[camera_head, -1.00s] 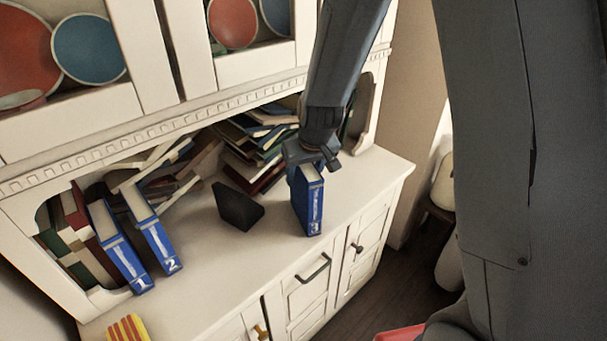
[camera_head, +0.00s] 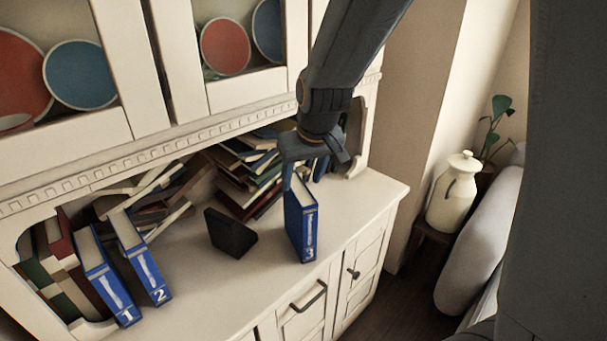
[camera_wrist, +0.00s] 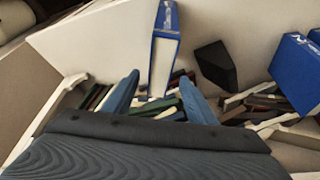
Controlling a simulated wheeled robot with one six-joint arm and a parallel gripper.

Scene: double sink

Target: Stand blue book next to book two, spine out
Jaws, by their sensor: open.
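The blue book marked 3 (camera_head: 302,228) stands upright on the cabinet counter, its numbered spine facing the front edge. Book two (camera_head: 143,262), also blue, leans beside blue book 1 (camera_head: 106,284) at the left; both spines face out. My gripper (camera_head: 313,166) is open and empty, just above and behind book 3 in the head view. In the wrist view, book 3 (camera_wrist: 164,62) shows its pale page edge beyond the two spread fingers (camera_wrist: 160,84). Book two is partly cut off at the right edge of the wrist view.
A black wedge-shaped block (camera_head: 230,233) stands on the counter between book two and book 3. A messy pile of books (camera_head: 245,172) lies behind it. Red and green books (camera_head: 62,265) lean left of book 1. The front counter between book two and the block is clear.

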